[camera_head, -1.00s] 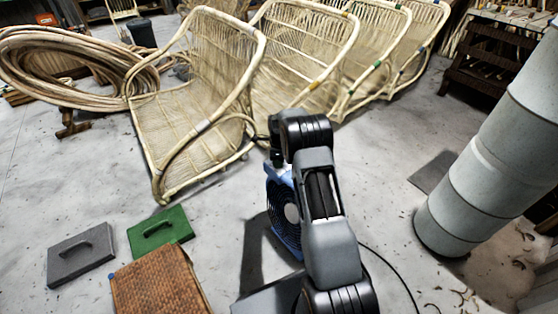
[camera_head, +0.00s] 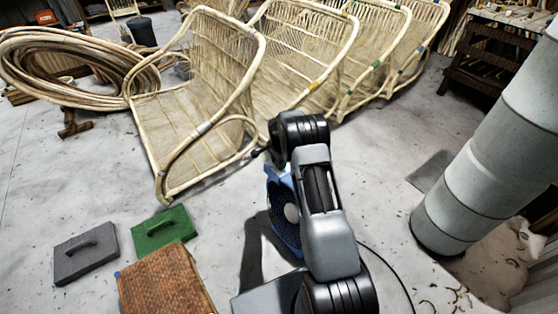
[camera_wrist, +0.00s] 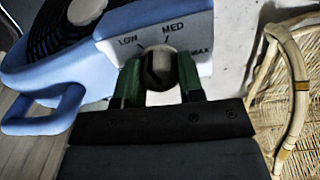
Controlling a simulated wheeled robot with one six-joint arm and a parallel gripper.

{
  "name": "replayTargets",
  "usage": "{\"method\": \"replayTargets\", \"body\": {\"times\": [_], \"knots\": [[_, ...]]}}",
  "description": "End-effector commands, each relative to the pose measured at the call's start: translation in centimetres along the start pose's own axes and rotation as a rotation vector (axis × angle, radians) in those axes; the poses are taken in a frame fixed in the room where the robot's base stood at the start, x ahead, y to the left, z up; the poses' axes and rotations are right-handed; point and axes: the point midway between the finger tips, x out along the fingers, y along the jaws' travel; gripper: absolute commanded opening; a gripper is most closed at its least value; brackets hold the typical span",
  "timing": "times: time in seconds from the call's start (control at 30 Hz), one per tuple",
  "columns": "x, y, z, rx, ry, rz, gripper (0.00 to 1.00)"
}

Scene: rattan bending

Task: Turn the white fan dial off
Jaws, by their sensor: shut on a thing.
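The blue fan (camera_head: 281,232) stands on the floor in the head view, partly hidden behind my arm. In the wrist view the fan's blue housing (camera_wrist: 75,62) and black grille fill the upper left. Its pale panel carries the labels LOW, MED and MAX. The round greyish dial (camera_wrist: 159,62) sits below these labels. My gripper (camera_wrist: 160,72) has one green finger on each side of the dial and is shut on it. Which label the dial points to I cannot tell. The fingers are hidden in the head view.
Rattan chair frames (camera_head: 190,110) stand behind the fan. A grey pillar (camera_head: 485,165) is at the right. A grey block (camera_head: 86,254), a green block (camera_head: 165,230) and a woven brown box (camera_head: 163,283) are at the lower left. A dark cable runs over the floor at the right.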

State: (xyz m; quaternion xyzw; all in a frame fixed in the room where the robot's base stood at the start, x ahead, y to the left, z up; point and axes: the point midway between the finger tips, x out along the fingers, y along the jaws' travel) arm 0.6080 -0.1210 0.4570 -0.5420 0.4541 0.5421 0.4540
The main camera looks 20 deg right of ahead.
Motion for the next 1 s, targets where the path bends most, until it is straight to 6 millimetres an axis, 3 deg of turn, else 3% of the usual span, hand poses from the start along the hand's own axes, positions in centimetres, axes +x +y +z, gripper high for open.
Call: {"method": "replayTargets", "body": {"times": [1.0], "knots": [[-0.03,-0.01,0.01,-0.958,0.000,0.000,0.12]]}}
